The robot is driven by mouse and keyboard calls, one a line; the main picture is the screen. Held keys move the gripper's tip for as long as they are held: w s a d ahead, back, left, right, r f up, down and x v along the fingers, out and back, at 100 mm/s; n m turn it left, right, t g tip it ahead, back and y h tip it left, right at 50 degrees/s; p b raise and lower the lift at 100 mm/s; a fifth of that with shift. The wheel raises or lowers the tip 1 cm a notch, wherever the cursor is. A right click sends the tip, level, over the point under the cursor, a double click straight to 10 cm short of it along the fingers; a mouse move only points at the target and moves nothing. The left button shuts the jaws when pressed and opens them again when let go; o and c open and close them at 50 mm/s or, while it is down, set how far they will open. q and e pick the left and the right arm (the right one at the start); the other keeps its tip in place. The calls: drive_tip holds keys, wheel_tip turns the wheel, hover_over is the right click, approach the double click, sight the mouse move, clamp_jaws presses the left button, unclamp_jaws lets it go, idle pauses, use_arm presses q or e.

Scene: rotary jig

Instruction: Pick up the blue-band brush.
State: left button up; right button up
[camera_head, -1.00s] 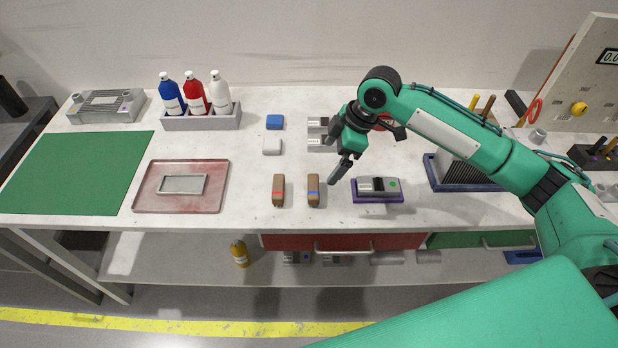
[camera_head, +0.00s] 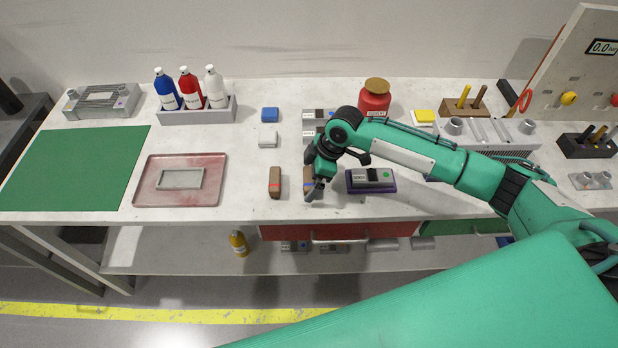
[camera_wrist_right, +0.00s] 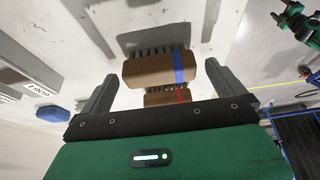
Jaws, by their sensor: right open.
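The blue-band brush (camera_head: 307,178) is a brown block with a blue stripe near the front of the white table, partly hidden by my right gripper (camera_head: 316,188). In the right wrist view the brush (camera_wrist_right: 152,70) lies between the two spread fingers of my right gripper (camera_wrist_right: 162,90), with gaps on both sides. The fingers are open and hold nothing. The red-band brush (camera_head: 275,183) lies just to the left, and it also shows in the right wrist view (camera_wrist_right: 160,98). A green and black part at that view's top right edge may be my left arm; its jaws cannot be made out.
A purple tray (camera_head: 392,189) with a grey device stands close on the right. The red-brown tray (camera_head: 215,195) and green mat (camera_head: 75,165) are to the left. White labelled boxes (camera_head: 312,133) and a red jar (camera_head: 374,100) are behind. Bare table lies between the red-band brush and red-brown tray.

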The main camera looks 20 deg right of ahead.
sight(309, 177)
drive_tip(key=shift+w+a+f, duration=0.1)
drive_tip(key=shift+a+f, duration=0.15)
drive_tip(key=shift+f, duration=0.3)
drive_tip(key=c, duration=1)
drive_tip(key=shift+r, duration=0.1)
drive_tip(key=shift+c, duration=0.2)
wheel_tip(309, 177, up, 20)
drive_tip(key=b, duration=0.3)
